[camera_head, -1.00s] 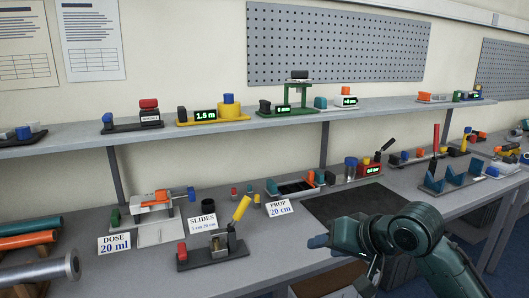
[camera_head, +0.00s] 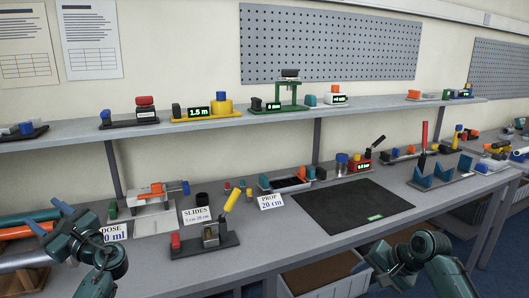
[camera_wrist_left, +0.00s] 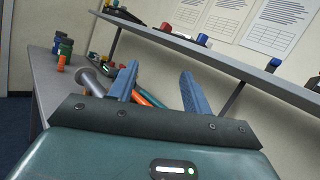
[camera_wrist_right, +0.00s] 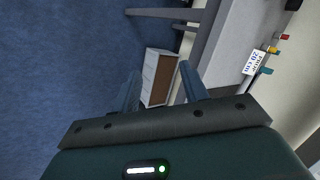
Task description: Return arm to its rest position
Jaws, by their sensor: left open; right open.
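My left gripper (camera_head: 48,217) is at the lower left in the head view, in front of the colored pipes. Its blue fingers stand apart with nothing between them, as the left wrist view (camera_wrist_left: 158,72) also shows. My right gripper (camera_head: 372,258) is at the lower right in the head view, near the table's front edge and in front of the black mat (camera_head: 350,209). In the right wrist view (camera_wrist_right: 160,72) its fingers are apart and empty, pointing toward the floor and a drawer unit (camera_wrist_right: 158,78) under the table.
The table (camera_head: 265,245) holds a clamp-like device with a yellow handle (camera_head: 231,200), label cards and a blue V-block stand (camera_head: 440,174). Orange and green pipes (camera_head: 16,232) lie at the left. A shelf (camera_head: 230,121) with instruments runs behind. The black mat carries only a small green display.

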